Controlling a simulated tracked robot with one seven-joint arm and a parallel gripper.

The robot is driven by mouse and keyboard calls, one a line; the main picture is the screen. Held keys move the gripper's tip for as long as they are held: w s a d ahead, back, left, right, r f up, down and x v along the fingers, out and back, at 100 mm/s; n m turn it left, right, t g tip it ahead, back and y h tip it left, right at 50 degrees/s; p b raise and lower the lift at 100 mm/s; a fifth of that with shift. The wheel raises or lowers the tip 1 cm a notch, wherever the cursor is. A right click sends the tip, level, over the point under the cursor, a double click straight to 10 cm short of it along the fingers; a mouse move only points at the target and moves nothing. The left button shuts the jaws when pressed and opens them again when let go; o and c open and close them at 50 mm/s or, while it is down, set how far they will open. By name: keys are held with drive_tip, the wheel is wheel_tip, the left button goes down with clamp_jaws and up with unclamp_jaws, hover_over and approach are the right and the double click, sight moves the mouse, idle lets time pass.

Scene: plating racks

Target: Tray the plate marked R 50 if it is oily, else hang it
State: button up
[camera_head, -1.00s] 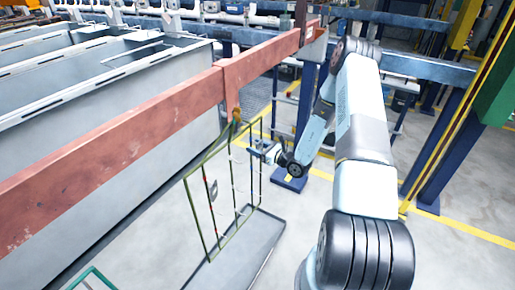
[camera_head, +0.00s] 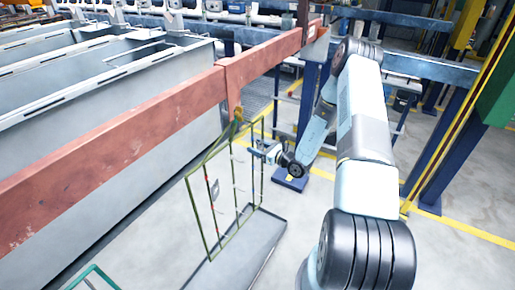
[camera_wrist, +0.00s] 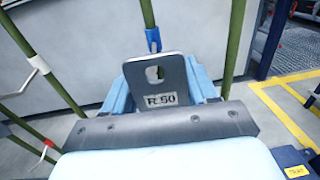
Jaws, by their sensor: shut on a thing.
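In the head view my gripper (camera_head: 255,148) is at the right side of the green rack (camera_head: 189,205).
The rack hangs from a red beam (camera_head: 130,125). A small grey plate (camera_head: 215,188) is on its left part. A flat grey tray (camera_head: 265,240) lies on the floor below. Grey tanks (camera_head: 130,150) stand left; a blue post (camera_head: 440,150) stands right.

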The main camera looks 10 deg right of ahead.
drive_tip(key=o, duration=1.2)
drive_tip(key=shift+o, duration=0.2)
drive_tip(key=v, duration=1.4)
drive_tip(key=s+a+r+n+g, duration=0.35)
drive_tip(key=r+n, duration=0.25)
drive_tip(key=r, duration=0.2)
drive_tip(key=s+a+r+n+g, duration=0.3)
drive_tip(key=a+r+n+g, duration=0.15)
drive_tip(key=r, duration=0.35)
drive_tip(key=s+a+r+n+g, duration=0.35)
drive_tip(key=r+n+g, duration=0.2)
drive_tip(key=r, duration=0.35)
drive_tip(key=s+d+r+n+t+h, duration=0.2)
drive_tip(key=s+r+n+h, duration=0.4)
drive_tip(key=s+r, duration=0.3)
drive_tip(key=s+d+r+n+t+h, duration=0.2)
drive_tip(key=s+r+n+h, duration=0.3)
drive_tip(key=s+r, duration=0.5)
drive_tip(key=shift+s+d+n+t+h, duration=0.35)
drive_tip(key=shift+s+n+t+h, duration=0.1)
drive_tip(key=shift+t, duration=0.3)
drive_tip(key=shift+r, duration=0.1)
